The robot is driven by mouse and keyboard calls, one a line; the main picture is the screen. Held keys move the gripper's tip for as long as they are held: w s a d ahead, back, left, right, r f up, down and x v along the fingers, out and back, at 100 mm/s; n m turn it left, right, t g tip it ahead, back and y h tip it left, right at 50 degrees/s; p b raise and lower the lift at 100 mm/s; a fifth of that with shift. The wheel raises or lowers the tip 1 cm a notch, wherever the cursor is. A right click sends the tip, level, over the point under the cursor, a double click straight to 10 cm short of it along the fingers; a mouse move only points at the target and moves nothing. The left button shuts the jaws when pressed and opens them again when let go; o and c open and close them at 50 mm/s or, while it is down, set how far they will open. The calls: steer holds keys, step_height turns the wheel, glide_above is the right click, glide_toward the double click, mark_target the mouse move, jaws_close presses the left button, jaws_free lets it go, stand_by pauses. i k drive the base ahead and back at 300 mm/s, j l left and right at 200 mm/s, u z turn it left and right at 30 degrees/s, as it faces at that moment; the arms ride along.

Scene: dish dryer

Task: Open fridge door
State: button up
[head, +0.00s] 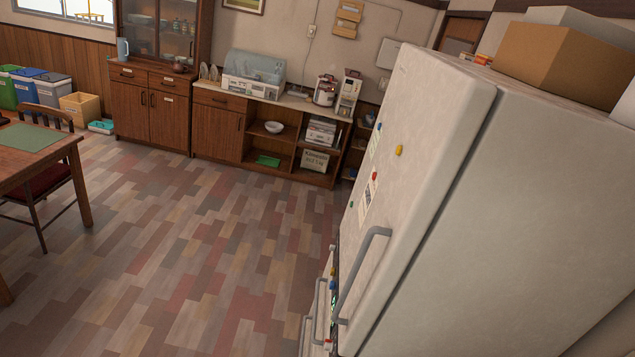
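The fridge (520,200) is large and off-white and fills the right side of the head view, seen from its side. Its door (425,140) faces left and lies flush along the body with a dark seam between them, so it looks shut. A grey bar handle (362,272) stands on the lower part of the door. Further grey handles (318,305) show below it on lower fronts. Magnets and paper notes are on the door. My gripper is not in this view.
Cardboard boxes (545,55) sit on top of the fridge. Wide bare floor (200,240) lies left of the door. A table (35,150) with a chair (45,200) stands at the left. Wooden cabinets (165,115) and a low counter (225,120) line the back wall.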

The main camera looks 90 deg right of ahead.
mark_target(433, 112)
steer(key=i+z, duration=0.1)
steer(key=z, duration=2.75)
steer(key=j+z, duration=0.1)
steer(key=j, duration=0.35)
steer(key=k+j+z, duration=0.15)
steer(key=j, duration=0.25)
steer(key=j+z, duration=0.1)
steer(key=j, duration=0.3)
steer(key=k+j+z, duration=0.1)
steer(key=j, duration=0.3)
steer(key=k, duration=0.1)
